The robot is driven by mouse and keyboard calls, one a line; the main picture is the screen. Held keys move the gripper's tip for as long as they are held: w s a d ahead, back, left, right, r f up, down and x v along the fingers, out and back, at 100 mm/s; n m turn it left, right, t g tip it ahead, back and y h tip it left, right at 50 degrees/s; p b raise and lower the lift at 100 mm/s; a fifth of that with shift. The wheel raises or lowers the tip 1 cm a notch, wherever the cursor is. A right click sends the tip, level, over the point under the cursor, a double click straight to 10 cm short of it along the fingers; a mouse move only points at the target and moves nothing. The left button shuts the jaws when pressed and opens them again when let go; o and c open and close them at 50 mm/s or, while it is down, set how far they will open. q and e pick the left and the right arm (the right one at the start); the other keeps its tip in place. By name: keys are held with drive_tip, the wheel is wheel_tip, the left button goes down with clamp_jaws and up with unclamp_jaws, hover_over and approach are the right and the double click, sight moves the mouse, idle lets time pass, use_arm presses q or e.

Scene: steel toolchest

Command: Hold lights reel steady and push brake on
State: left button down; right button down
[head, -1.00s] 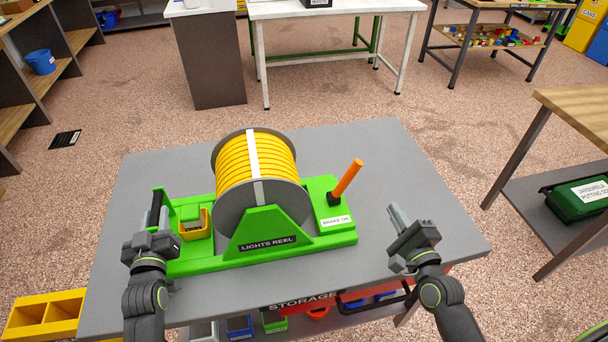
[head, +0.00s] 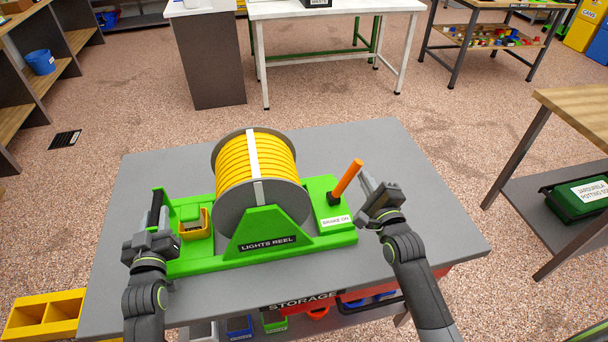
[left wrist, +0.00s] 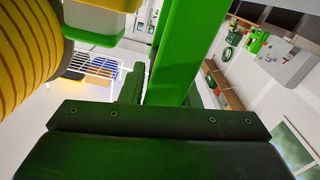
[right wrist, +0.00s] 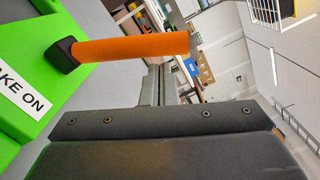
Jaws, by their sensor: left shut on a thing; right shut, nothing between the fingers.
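The lights reel (head: 257,175) is a drum wound with yellow cable between grey discs, standing in a green frame (head: 200,263) on the grey worktop. An orange brake lever (head: 347,177) tilts up and to the right from the frame's right end, above a "BRAKE ON" label (head: 336,221). My left gripper (head: 154,218) is shut on the green upright handle (left wrist: 172,70) at the frame's left end. My right gripper (head: 368,187) is shut and empty just right of the lever. In the right wrist view the lever (right wrist: 130,47) crosses close in front of the fingers; I cannot tell whether they touch.
The grey worktop (head: 435,215) is clear right of and behind the frame. A storage shelf with coloured bins (head: 275,320) lies below the front edge.

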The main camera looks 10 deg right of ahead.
drive_tip(key=shift+a+r, duration=0.1)
drive_tip(key=shift+a, duration=0.05)
idle(0.3)
drive_tip(key=shift+a+r+n, duration=0.15)
drive_tip(key=shift+a+n, duration=0.05)
drive_tip(key=shift+n, duration=0.2)
drive_tip(key=shift+a+r, duration=0.1)
drive_tip(key=shift+a+r+n, duration=0.45)
drive_tip(key=shift+a+n, duration=0.25)
drive_tip(key=shift+n, duration=0.3)
drive_tip(key=shift+a+r+n, duration=0.3)
drive_tip(key=shift+a+n, duration=0.45)
drive_tip(key=shift+a, duration=0.15)
drive_tip(key=shift+a+r+n, duration=0.25)
drive_tip(key=shift+a+n, duration=0.5)
drive_tip(key=shift+a, duration=0.15)
use_arm(q)
drive_tip(key=shift+d, duration=0.1)
